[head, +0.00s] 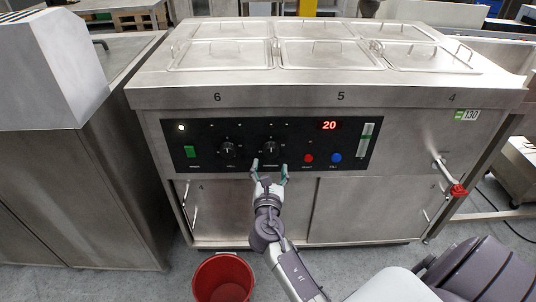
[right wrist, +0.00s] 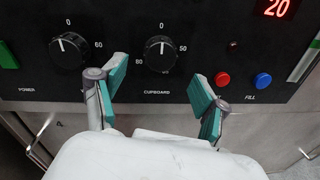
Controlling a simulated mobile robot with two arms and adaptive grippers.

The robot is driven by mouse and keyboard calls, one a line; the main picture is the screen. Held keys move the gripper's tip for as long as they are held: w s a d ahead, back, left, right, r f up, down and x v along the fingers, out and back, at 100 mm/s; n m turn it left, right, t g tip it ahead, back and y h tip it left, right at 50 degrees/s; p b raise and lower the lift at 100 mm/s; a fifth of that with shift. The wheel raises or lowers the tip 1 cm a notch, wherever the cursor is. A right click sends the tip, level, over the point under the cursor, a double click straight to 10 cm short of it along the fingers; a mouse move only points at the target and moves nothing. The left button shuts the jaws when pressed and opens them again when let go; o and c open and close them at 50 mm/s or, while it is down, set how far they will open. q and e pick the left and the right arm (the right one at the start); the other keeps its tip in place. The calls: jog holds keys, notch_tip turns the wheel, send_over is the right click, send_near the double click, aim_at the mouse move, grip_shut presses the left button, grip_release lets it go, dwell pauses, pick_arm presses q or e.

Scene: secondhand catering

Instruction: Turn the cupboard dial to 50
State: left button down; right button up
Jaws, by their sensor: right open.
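The cupboard dial (head: 270,147) is a round black knob on the black control panel (head: 365,158) of a steel serving counter. In the right wrist view the cupboard dial (right wrist: 161,56) has its white pointer line near the 0 at the top, tilted slightly left; a 50 is printed to its right. My right gripper (head: 270,170) is open just below and in front of this dial. In the right wrist view its teal-padded fingers (right wrist: 158,82) stand apart, one lower left and one lower right of the dial, not closed on it. My left gripper is not in view.
A similar dial (right wrist: 68,50) marked 0 and 60 is to the left. A red button (right wrist: 222,79) and a blue button (right wrist: 263,81) are close on the right. The display (head: 329,125) reads 20. A red bucket (head: 223,279) stands on the floor.

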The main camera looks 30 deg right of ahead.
aim_at(271, 153)
jog(key=x, duration=0.5)
jog(key=shift+x, duration=0.75)
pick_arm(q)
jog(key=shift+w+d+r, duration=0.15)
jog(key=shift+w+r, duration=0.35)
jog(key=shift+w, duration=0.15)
pick_arm(e)
jog(key=shift+f, duration=0.1)
jog(key=c, duration=1.2)
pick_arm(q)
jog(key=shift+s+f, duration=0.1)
pick_arm(e)
jog(key=shift+o, duration=0.2)
